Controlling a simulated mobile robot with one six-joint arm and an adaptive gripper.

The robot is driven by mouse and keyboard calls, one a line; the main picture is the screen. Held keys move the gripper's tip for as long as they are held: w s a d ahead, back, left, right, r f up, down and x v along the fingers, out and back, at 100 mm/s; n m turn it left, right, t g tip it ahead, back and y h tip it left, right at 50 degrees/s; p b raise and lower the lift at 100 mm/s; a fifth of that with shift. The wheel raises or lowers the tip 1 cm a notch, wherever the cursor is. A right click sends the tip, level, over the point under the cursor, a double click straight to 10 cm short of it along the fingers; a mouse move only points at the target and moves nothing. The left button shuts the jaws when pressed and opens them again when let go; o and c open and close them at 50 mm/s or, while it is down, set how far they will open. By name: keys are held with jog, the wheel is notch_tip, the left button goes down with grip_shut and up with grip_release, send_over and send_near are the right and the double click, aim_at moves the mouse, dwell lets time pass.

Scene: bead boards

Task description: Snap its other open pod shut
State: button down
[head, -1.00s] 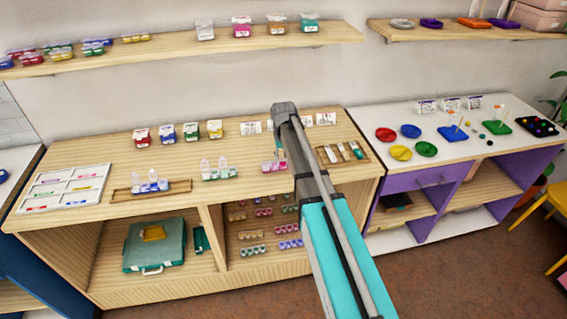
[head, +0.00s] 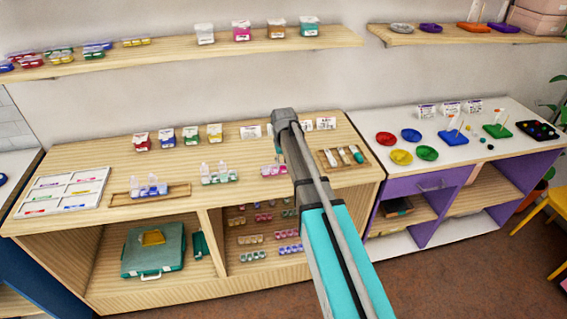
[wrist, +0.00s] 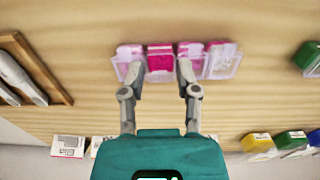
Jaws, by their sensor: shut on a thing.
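A pink pod strip (wrist: 160,60) lies on the wooden tabletop, at the top middle of the wrist view. It also shows in the head view (head: 270,170), partly hidden by my arm. Its row of small pods holds pink contents. A clear flap (wrist: 224,66) sticks out at the right end, and clear plastic shows at the left end too. I cannot tell for sure which lids are up. My gripper (wrist: 157,73) is at the strip, its fingers shut on it either side of a middle pod. In the head view my arm mostly hides the gripper.
A wooden tray (head: 322,161) with tools is right of the strip. A green pod strip (head: 221,179) and a blue one (head: 150,190) with raised clear lids stand left. Cards and small coloured boxes (head: 190,136) line the back edge. Tabletop between is clear.

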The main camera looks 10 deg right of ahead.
jog(key=shift+s+f+t, duration=0.2)
jog(key=shift+s+t, duration=0.1)
jog(key=shift+t, duration=0.2)
jog(key=shift+b, duration=0.3)
jog(key=shift+w+t, duration=0.1)
jog(key=shift+t, duration=0.2)
jog(key=c, duration=0.7)
grip_release()
jog(key=shift+o, duration=0.2)
jog(key=shift+w+r, duration=0.1)
jog(key=shift+w, duration=0.1)
